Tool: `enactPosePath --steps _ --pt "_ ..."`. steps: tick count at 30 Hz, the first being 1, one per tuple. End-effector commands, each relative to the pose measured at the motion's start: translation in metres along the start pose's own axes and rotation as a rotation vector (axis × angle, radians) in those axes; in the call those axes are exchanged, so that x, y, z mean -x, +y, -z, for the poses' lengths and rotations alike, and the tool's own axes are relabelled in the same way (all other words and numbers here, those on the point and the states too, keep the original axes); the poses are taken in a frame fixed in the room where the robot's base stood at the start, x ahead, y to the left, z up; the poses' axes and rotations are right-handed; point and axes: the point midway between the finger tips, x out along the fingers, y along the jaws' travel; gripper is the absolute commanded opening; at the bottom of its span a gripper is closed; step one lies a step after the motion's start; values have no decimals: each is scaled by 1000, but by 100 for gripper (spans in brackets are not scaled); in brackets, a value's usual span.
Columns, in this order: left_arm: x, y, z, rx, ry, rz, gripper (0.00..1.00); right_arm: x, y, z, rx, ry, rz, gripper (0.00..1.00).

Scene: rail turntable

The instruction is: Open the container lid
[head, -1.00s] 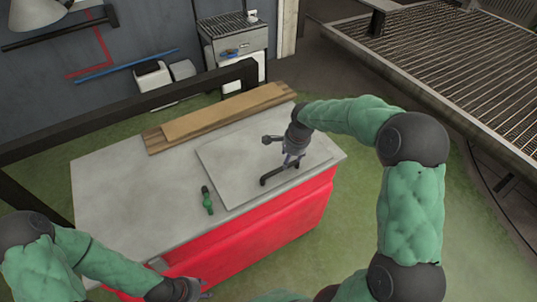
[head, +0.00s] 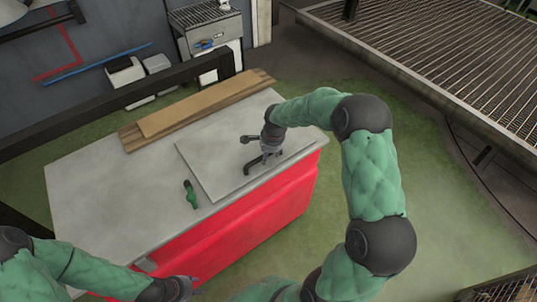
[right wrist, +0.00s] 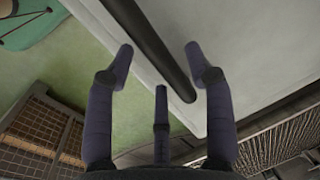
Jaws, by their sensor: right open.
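The container is a red box (head: 262,207) with a grey top. Its lid (head: 215,152) is a flat grey panel that lies flat on the top. A black bar handle (head: 250,168) stands near the lid's front edge. My right gripper (head: 268,152) is over the handle. In the right wrist view my right gripper (right wrist: 160,62) is open, and the dark handle (right wrist: 160,48) runs between its fingers; I cannot tell whether they touch it. My left gripper (head: 188,289) is low in front of the container, small and partly cut off; its fingers are unclear.
A green and black tool (head: 190,195) lies on the grey top left of the lid. Wooden planks (head: 195,108) lie along the back edge. A dark rail (head: 120,100) runs behind the container. Green floor to the right is open.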

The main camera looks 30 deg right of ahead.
Motion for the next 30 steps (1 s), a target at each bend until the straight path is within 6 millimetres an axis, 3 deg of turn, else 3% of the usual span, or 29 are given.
enactPosePath --steps 8,14,15,23,30 --pt "0 0 0 0 0 0 40 -1 0 0 0 0 1 54" --pt "0 0 0 0 0 0 40 -1 0 0 0 0 0 3" --pt "0 0 0 0 0 0 40 -1 0 0 0 0 0 0" --pt "3 1 0 0 0 0 40 2 -1 0 0 0 -7 0" --pt "21 8 -1 0 0 0 40 24 -11 0 1 1 -62 0"
